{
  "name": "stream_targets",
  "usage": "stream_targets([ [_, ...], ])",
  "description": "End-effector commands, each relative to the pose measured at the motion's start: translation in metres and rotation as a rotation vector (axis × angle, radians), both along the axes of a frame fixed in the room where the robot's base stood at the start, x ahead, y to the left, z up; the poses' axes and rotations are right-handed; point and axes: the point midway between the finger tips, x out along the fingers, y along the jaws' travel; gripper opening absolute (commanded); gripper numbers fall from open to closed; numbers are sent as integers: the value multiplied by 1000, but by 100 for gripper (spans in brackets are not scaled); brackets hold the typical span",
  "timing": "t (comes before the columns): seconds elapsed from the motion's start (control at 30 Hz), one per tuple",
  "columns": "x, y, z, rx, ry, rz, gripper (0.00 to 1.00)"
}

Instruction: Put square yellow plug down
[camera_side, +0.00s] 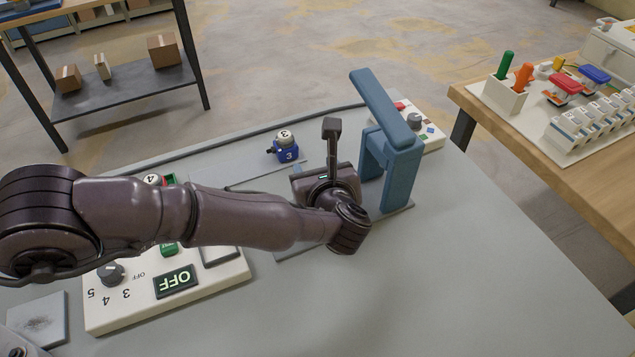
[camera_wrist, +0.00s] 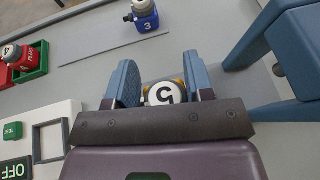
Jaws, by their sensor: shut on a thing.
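My gripper (camera_wrist: 160,78) is shut on the square yellow plug (camera_wrist: 164,94) in the wrist view. The plug shows a white round top marked 5, with small yellow parts at its sides between the blue fingers. Its lower part is hidden, so I cannot tell whether it touches the surface. In the side view my arm and wrist hide the plug and the fingertips, beside the blue arch (camera_side: 388,140).
A blue plug marked 3 (camera_side: 285,150) stands on the grey plate beyond my gripper. A red plug marked 4 (camera_wrist: 15,54) is by a green socket box (camera_wrist: 35,64). A white panel (camera_side: 215,290) with an OFF display lies front left. The table's front right is clear.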

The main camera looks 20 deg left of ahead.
Motion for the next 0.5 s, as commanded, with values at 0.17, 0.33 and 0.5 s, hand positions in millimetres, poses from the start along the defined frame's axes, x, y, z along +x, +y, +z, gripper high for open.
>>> stream_targets([
  [0.17,4,-1,-22,2,2,1,6],
  [0.33,3,-1,-35,0,0,1,6],
  [0.5,3,-1,-34,0,-1,1,6],
])
